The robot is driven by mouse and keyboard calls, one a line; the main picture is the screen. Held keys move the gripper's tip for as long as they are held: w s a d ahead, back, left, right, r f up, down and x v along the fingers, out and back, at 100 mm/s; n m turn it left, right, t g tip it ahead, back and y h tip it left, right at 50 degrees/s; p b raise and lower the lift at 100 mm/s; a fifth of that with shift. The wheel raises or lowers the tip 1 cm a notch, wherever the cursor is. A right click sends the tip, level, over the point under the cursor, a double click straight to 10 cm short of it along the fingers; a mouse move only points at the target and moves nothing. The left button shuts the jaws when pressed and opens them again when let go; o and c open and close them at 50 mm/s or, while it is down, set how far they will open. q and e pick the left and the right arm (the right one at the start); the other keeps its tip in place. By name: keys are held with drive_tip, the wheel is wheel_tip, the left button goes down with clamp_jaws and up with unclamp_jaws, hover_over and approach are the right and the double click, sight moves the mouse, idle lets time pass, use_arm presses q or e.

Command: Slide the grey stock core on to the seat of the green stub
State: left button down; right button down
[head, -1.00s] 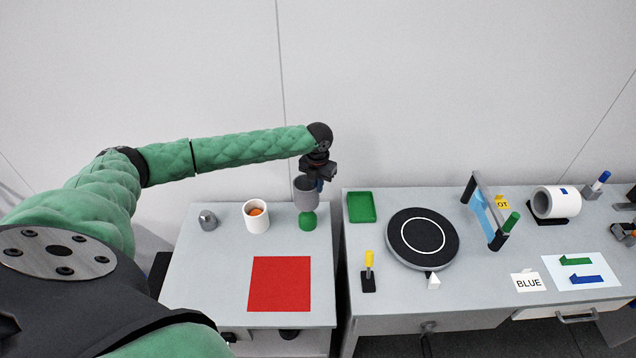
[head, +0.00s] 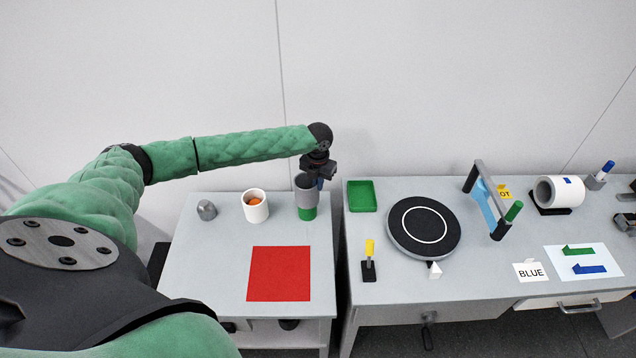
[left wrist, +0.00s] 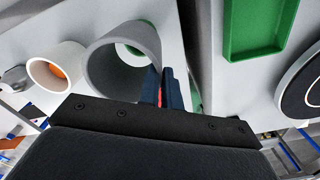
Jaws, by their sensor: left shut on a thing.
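The grey stock core (head: 306,190) is a hollow cylinder, upright over the green stub (head: 307,214) near the back right corner of the left table. Its lower end meets the green in the head view; how far it sits around the stub I cannot tell. My left gripper (head: 322,182) is shut on the core's right wall. In the left wrist view the core's open ring (left wrist: 97,72) shows beside the dark fingers (left wrist: 166,88), with some green visible through its bore. My right gripper is not in view.
A white cup (head: 255,212) with something orange inside and a small grey piece (head: 206,210) stand left of the core. A red square (head: 279,273) lies in front. Across a gap, the right table holds a green tray (head: 362,196) and black turntable (head: 424,231).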

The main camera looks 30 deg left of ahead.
sight(318, 193)
use_arm(q)
drive_tip(key=shift+f, duration=0.1)
drive_tip(key=shift+f+b, duration=0.35)
drive_tip(key=shift+f, duration=0.35)
drive_tip(key=shift+f, duration=0.1)
drive_tip(key=shift+s+a+f+b, duration=0.15)
drive_tip(key=shift+f+b, duration=0.3)
drive_tip(key=shift+f, duration=0.3)
drive_tip(key=shift+w+a+f+b, duration=0.15)
drive_tip(key=shift+f+b, duration=0.25)
drive_tip(key=shift+f, duration=0.3)
drive_tip(key=shift+s+a+f, duration=0.15)
drive_tip(key=shift+f, duration=0.5)
drive_tip(key=shift+r, duration=0.15)
drive_tip(key=shift+d+r, duration=0.1)
drive_tip(key=shift+d, duration=0.1)
idle(0.3)
drive_tip(key=shift+w+d+p, duration=0.2)
drive_tip(key=shift+d+p, duration=0.1)
drive_tip(key=shift+p, duration=0.05)
idle(0.6)
